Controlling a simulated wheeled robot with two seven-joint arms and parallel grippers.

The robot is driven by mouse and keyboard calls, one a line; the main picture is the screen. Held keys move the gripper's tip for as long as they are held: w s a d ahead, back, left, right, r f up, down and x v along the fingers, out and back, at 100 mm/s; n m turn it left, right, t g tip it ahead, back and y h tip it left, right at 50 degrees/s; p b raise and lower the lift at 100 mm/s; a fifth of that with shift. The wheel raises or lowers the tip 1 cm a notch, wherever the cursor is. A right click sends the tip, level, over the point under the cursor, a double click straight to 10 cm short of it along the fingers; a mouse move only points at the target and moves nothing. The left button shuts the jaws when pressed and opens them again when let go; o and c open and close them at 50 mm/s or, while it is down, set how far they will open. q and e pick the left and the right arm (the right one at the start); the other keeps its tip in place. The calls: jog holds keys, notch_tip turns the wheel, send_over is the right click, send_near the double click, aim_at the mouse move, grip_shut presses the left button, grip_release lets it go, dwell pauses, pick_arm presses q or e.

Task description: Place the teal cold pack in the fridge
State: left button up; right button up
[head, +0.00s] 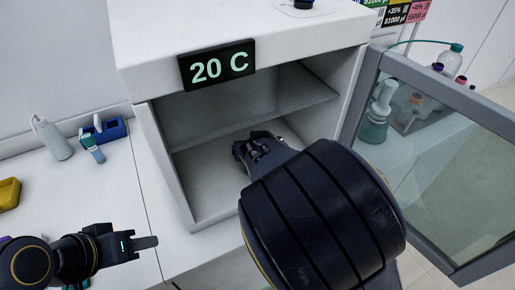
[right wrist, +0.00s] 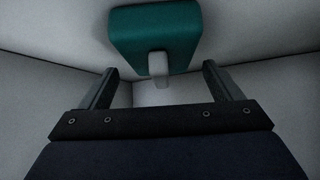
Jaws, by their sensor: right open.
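The teal cold pack (right wrist: 155,35) shows in the right wrist view, with a pale cap pointing toward my right gripper. It lies inside the white fridge (head: 240,38), beyond the fingertips; my arm hides it in the head view. My right gripper (head: 258,147) reaches into the lower compartment. In the right wrist view its two fingers (right wrist: 160,88) stand wide apart with nothing between them. The fridge door (head: 440,150) is swung open to the right. My left gripper (head: 142,244) is above the counter at lower left; its finger opening is not clear.
A grey bottle (head: 52,138), a blue rack (head: 103,131) and a yellow bin (head: 9,193) stand on the left counter. A shelf (head: 285,102) divides the fridge. A flask (head: 376,115) and other bottles show near the door. The upper compartment is empty.

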jog(key=v, duration=1)
jog(key=d+f+g, duration=0.1)
jog(key=s+d+f+g, duration=0.1)
jog(key=f, duration=0.1)
jog(key=d+f+m, duration=0.1)
jog(key=f, duration=0.1)
jog(key=shift+s+d+g+y, duration=0.35)
jog(key=shift+s+g+y, duration=0.05)
jog(key=s+d, duration=0.1)
jog(key=s+d+f+g+y, duration=0.1)
jog(key=s+d+f+g, duration=0.1)
jog(key=shift+s+f+m+y, duration=0.1)
jog(key=shift+s+m+y, duration=0.2)
jog(key=shift+s+y, duration=0.1)
jog(key=s+d+r, duration=0.3)
jog(key=s+d, duration=0.2)
jog(key=s, duration=0.2)
jog(key=s+d+r+t+y, duration=0.1)
jog(key=s+d+r, duration=0.2)
jog(key=s+d, duration=0.2)
jog(key=shift+s+r, duration=0.15)
jog(key=shift+s, duration=1.45)
